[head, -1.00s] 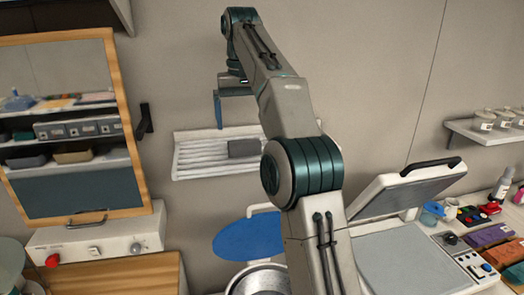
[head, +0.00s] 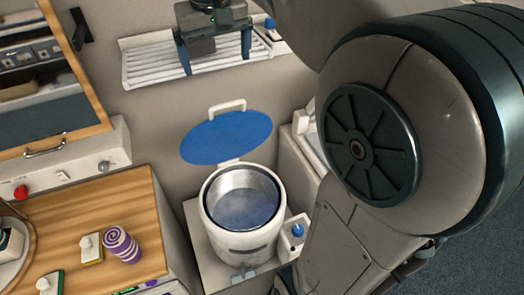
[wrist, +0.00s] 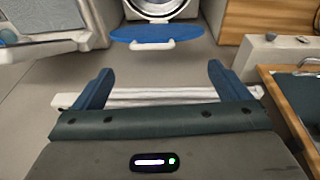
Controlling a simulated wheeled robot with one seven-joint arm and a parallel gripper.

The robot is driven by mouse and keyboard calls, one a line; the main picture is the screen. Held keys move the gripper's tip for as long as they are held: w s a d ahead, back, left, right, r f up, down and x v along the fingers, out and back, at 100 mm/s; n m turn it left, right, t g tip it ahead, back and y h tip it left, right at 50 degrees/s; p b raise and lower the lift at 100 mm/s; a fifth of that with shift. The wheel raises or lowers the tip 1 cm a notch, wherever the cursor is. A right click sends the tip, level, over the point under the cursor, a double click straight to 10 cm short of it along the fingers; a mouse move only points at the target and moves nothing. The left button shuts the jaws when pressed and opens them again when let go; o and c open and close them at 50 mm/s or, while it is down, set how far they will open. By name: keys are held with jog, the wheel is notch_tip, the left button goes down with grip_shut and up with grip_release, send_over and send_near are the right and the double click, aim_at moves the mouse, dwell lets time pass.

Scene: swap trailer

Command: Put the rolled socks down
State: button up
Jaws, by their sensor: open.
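A purple-and-white striped roll (head: 122,245), which looks like the rolled socks, rests on the wooden counter (head: 95,212) at the lower left of the head view. My gripper (head: 216,62) is high up in front of the white slatted wall rack (head: 148,62), well apart from the roll. Its two blue fingers are spread with nothing between them. In the wrist view the open fingers (wrist: 159,72) point over the rack, and the roll cannot be made out there.
A round pot-like washer (head: 242,215) with its blue lid (head: 233,137) raised stands below my gripper. A wooden-framed cabinet (head: 50,75) and a panel with a red knob (head: 21,191) are at left. Small items share the counter. My arm covers the right side.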

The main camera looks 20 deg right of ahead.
jog(key=s+d+f+t, duration=0.2)
jog(key=s+f, duration=1.3)
jog(key=s, duration=0.1)
jog(key=shift+s+d+f, duration=0.15)
jog(key=shift+d+f, duration=0.15)
jog(key=shift+f, duration=0.05)
